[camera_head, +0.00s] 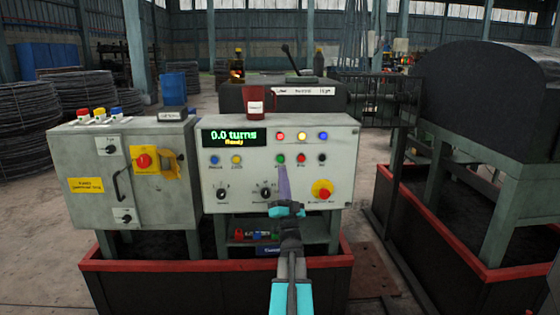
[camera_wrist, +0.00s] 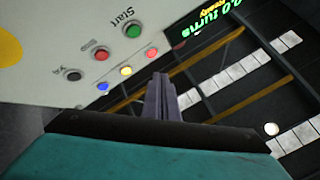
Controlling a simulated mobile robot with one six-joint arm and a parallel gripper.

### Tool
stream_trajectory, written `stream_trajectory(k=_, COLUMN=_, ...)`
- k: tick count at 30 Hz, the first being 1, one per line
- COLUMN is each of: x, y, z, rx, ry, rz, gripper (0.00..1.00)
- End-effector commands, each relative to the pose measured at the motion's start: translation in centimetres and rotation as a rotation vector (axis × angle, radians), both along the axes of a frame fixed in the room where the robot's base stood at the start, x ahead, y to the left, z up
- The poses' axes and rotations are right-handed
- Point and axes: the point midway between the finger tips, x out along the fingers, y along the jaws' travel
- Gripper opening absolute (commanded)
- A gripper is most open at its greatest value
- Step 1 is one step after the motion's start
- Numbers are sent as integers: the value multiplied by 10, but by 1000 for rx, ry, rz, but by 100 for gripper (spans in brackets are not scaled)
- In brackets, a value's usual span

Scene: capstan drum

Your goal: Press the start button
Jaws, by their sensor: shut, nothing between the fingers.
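The start button is the green button (camera_head: 280,158) in the lower row of the pale control panel (camera_head: 240,180). In the wrist view the green button (camera_wrist: 132,30) stands beside the printed word "Start". My gripper (camera_head: 283,170) is shut and empty, its narrow purple-grey fingers pointing up. In the head view their tips appear just below the green button and cover part of its label. In the wrist view the fingertips (camera_wrist: 160,79) are apart from the button in the picture. I cannot tell how far they are from the panel face. The display (camera_head: 233,137) reads "0.0 turns" and "Ready".
A red button (camera_head: 300,158) and a black button (camera_head: 322,158) are right of the green one; blue and yellow buttons are left. A red emergency knob (camera_head: 321,190) sits lower right. A red mug (camera_head: 255,105) stands behind the panel's top edge. A grey cabinet (camera_head: 75,160) stands left.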

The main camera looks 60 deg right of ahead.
Motion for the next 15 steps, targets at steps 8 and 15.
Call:
stream_trajectory(k=8, x=13, y=-18, z=1, rx=0, ry=0, rz=0, gripper=0)
stream_trajectory(k=15, x=25, y=-35, z=1, rx=1, ry=0, rz=-1, gripper=0)
